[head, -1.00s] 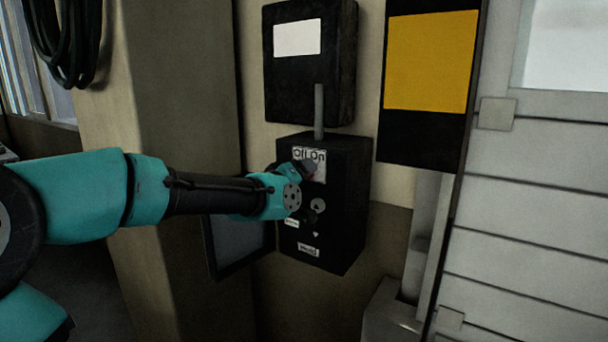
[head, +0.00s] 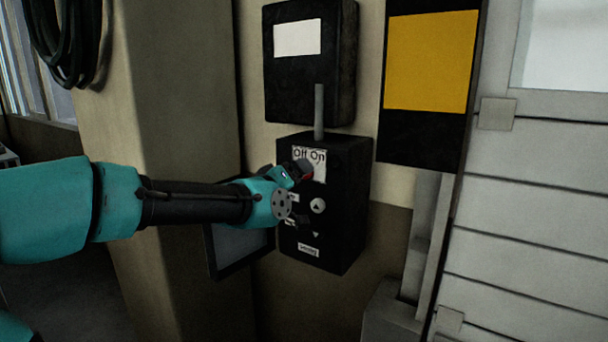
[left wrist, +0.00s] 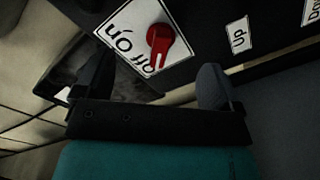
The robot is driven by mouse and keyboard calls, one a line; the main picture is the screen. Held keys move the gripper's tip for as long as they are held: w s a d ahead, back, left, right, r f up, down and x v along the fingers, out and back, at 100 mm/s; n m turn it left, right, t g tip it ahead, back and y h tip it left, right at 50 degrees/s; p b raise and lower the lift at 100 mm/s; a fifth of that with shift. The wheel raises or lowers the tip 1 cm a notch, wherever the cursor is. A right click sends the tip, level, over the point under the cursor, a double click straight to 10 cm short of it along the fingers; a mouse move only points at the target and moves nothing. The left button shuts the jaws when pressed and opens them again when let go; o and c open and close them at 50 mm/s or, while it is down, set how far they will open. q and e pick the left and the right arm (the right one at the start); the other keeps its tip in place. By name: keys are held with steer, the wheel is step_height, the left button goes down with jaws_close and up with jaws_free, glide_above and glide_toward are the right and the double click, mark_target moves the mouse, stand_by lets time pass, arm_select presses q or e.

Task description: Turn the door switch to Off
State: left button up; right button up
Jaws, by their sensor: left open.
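The door switch is a red knob (left wrist: 160,42) on a white plate (left wrist: 130,28) marked Off and On; in the left wrist view its handle tip lies by the word Off. In the head view the red knob (head: 306,172) shows partly, below the lettering on the plate (head: 318,164) of the black control box (head: 348,205). My left gripper (left wrist: 152,82) is open, its two fingers spread on either side of the knob's line and apart from it. In the head view my left gripper (head: 294,171) is close in front of the plate. My right gripper is out of view.
The box also has an up button (head: 317,205) and labels, including an Up label (left wrist: 238,36). A second black box (head: 310,75) hangs above, joined by a grey conduit (head: 319,112). A yellow panel (head: 432,60) and a ribbed white door (head: 535,220) are to the right.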

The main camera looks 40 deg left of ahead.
arm_select(q)
steer(key=s, duration=0.4)
steer(key=shift+d, duration=0.4)
steer(key=shift+w, duration=0.1)
